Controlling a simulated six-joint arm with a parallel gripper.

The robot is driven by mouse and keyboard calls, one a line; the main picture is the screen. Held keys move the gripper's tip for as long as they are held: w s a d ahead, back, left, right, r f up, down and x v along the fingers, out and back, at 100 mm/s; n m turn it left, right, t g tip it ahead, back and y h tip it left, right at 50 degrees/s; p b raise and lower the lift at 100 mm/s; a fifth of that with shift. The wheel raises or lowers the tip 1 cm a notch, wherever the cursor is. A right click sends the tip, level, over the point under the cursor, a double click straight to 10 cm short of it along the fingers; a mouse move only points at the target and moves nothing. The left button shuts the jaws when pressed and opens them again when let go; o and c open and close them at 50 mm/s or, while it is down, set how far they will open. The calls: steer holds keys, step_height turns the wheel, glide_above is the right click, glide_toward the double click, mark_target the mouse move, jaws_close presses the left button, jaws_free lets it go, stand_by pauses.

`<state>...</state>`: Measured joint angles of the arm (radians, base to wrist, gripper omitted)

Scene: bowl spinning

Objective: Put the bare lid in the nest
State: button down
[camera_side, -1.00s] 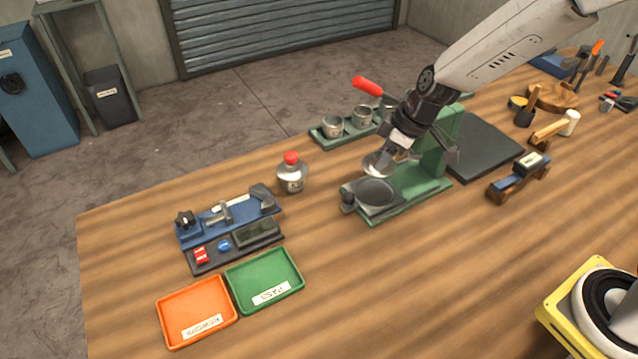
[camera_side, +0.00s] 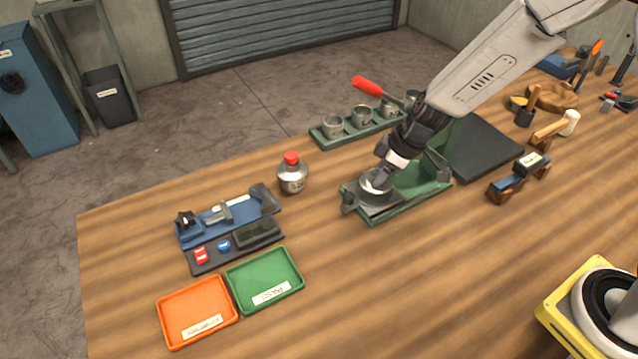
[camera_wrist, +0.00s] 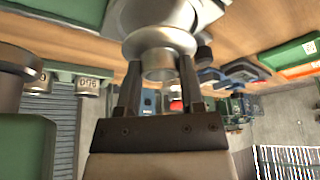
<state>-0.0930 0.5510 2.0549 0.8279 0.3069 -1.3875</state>
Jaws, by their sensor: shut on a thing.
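The bare lid (camera_side: 374,185) is a shiny metal disc with a short knob. It sits low over the round nest (camera_side: 376,210) on the green press-like stand (camera_side: 420,190), appearing to touch it; I cannot tell whether it is fully seated. My gripper (camera_side: 381,168) points down at the lid from above. In the wrist view, the fingers of my gripper (camera_wrist: 160,85) are shut on the lid's knob, and the lid (camera_wrist: 160,40) spreads beyond them. The lid and my gripper hide most of the nest.
A green rack with metal cups (camera_side: 332,126) stands behind, beside a red-handled lever (camera_side: 367,86). A red-capped flask (camera_side: 291,176) stands left. A blue fixture (camera_side: 228,217), an orange tray (camera_side: 197,312) and a green tray (camera_side: 264,280) lie front left. The front middle is clear.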

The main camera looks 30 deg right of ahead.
steer(key=shift+f, duration=1.05)
steer(key=shift+f, duration=0.35)
stand_by(0.4)
steer(key=shift+c, duration=0.7)
jaws_free()
steer(key=shift+r, duration=0.1)
steer(key=shift+r, duration=3.95)
